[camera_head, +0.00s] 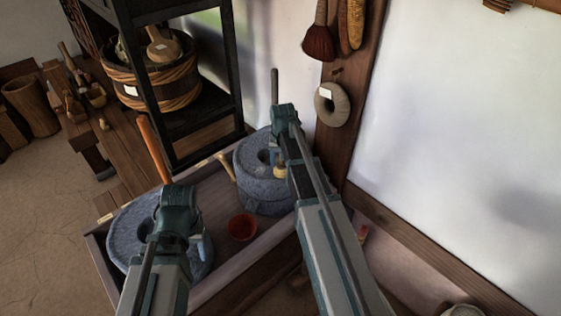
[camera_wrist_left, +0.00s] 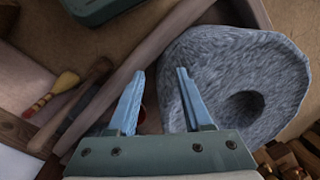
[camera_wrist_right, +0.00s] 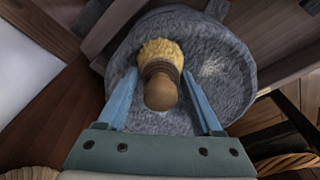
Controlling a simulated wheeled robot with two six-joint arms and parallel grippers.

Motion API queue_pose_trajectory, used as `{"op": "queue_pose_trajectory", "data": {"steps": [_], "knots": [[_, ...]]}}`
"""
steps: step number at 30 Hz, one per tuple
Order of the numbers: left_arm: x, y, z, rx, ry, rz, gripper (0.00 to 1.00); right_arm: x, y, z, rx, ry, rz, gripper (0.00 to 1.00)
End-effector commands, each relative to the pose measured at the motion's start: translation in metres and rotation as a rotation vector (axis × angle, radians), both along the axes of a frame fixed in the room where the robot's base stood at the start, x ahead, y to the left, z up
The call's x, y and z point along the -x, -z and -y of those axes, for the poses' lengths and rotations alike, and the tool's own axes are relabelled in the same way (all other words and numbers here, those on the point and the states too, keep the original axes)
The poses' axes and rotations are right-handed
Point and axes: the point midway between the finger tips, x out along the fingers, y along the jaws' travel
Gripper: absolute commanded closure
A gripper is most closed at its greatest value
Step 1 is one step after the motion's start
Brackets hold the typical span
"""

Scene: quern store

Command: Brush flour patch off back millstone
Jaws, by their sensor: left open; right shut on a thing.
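The back millstone (camera_head: 248,188), a round grey stone with a centre hole, stands in the far part of the wooden trough. My right gripper (camera_wrist_right: 160,76) is shut on a brush (camera_wrist_right: 160,90) with yellow bristles and a brown wooden handle. The brush is over the back millstone's top in the right wrist view; I cannot tell whether the bristles touch it. A pale flour patch (camera_wrist_right: 213,67) shows on the stone (camera_wrist_right: 120,55), right of the bristles. My left gripper (camera_wrist_left: 158,74) is open and empty, above and beside the front millstone (camera_wrist_left: 275,65).
A red bowl (camera_head: 242,227) sits between the stones. A black shelf with a wooden tub (camera_head: 150,90) stands behind. A wall post (camera_head: 345,150) carries a hanging red-brown brush (camera_head: 319,42) and a ring (camera_head: 332,108).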

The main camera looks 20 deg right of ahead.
Motion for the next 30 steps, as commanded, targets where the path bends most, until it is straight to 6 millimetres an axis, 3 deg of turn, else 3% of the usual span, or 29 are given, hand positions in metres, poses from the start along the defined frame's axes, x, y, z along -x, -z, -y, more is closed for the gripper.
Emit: {"op": "queue_pose_trajectory", "data": {"steps": [7, 18, 30], "knots": [[0.0, 0.001, 0.0, 0.0, 0.0, 0.0, 0.5, -0.002, 0.001, -0.006, -0.003, -0.002, -0.003, 0.77], [0.0, -0.001, 0.0, 0.0, 0.0, 0.0, 0.5, -0.017, -0.001, -0.032, -0.004, -0.004, -0.001, 0.77], [0.0, -0.002, 0.0, 0.0, 0.0, 0.0, 0.5, -0.022, -0.002, -0.04, -0.004, -0.002, -0.002, 0.77]]}}
